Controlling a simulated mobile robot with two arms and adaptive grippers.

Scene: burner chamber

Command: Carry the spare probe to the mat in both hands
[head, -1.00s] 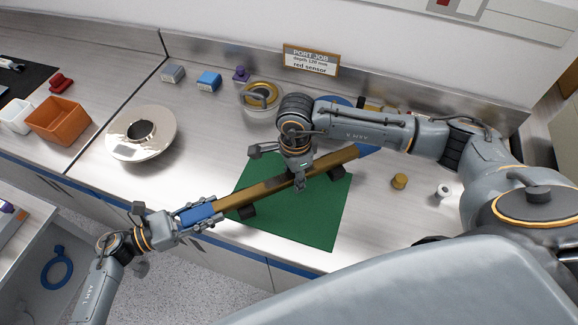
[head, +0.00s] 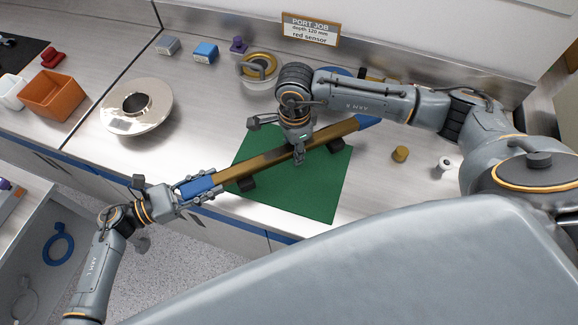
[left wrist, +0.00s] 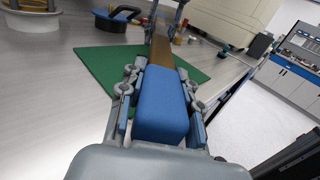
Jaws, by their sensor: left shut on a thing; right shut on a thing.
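The spare probe (head: 255,163) is a long brown bar with blue ends, lying slantwise over the green mat (head: 300,192). My left gripper (head: 197,188) is shut on its near-left blue end (left wrist: 163,103), just off the mat's left side. My right gripper (head: 298,150) comes down from above and is shut on the bar right of its middle, partly hiding it. The far blue end passes beyond the mat's right edge. Dark blocks (head: 246,184) show under the bar; I cannot tell whether the bar touches them.
A shiny round flange (head: 112,122) and an orange bin (head: 52,95) stand left on the bench. A gold-rimmed pot (head: 258,68) and a sign (head: 311,28) stand behind. A brass knob (head: 400,154) and a white piece (head: 444,164) lie right. An open drawer (head: 40,225) is lower left.

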